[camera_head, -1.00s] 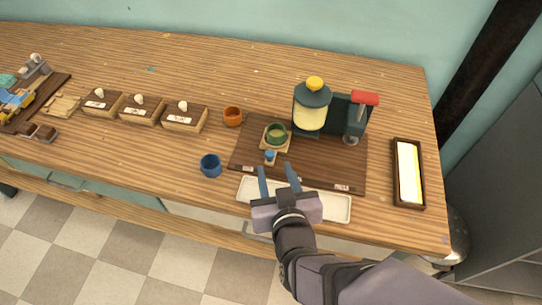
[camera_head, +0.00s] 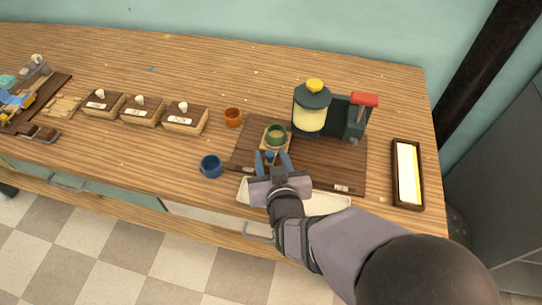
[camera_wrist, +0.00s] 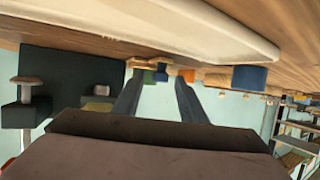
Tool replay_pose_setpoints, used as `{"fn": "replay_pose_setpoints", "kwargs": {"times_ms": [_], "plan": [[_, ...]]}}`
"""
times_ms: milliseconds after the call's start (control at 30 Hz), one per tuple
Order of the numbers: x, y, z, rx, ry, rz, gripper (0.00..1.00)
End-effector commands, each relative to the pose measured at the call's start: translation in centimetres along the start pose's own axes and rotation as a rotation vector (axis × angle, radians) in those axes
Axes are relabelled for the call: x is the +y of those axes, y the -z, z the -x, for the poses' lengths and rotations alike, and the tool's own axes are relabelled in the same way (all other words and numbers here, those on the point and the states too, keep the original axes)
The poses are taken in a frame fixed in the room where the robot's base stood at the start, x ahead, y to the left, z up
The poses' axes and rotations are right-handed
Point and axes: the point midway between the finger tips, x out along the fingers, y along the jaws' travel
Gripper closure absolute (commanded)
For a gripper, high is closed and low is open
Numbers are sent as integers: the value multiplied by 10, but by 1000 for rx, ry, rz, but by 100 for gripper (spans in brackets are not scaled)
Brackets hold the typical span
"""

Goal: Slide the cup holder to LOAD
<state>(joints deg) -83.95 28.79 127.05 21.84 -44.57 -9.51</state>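The cup holder (camera_head: 264,147) is a small pale wooden carrier with a green cup (camera_head: 277,132) in it, at the left part of the dark board (camera_head: 320,172). A blue knob (camera_head: 270,157) sticks out at its front; it also shows in the wrist view (camera_wrist: 161,72). My gripper (camera_head: 272,155) is open, with its two fingers on either side of the knob. I cannot tell whether either finger touches it. Two small white labels lie on the board's front edge, left (camera_head: 248,169) and right (camera_head: 342,188); their words are too small to read.
A dark green machine with a yellow-topped jar (camera_head: 311,110) and a red-handled part (camera_head: 362,101) stands behind the board. A blue cup (camera_head: 211,166) and an orange cup (camera_head: 233,117) stand to its left. A white tray (camera_head: 330,203) lies in front; a framed panel (camera_head: 408,174) is at right.

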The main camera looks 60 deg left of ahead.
Motion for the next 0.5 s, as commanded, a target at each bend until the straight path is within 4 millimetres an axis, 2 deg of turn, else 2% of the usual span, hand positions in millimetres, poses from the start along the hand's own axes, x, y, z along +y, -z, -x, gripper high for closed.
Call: {"fn": "replay_pose_setpoints", "kwargs": {"times_ms": [167,300,333,500], "plan": [[0,0,0,0,0,0,62],[0,0,0,1,0,0,95],[0,0,0,1,0,0,100],[-2,1,-1,1,0,0,100]]}}
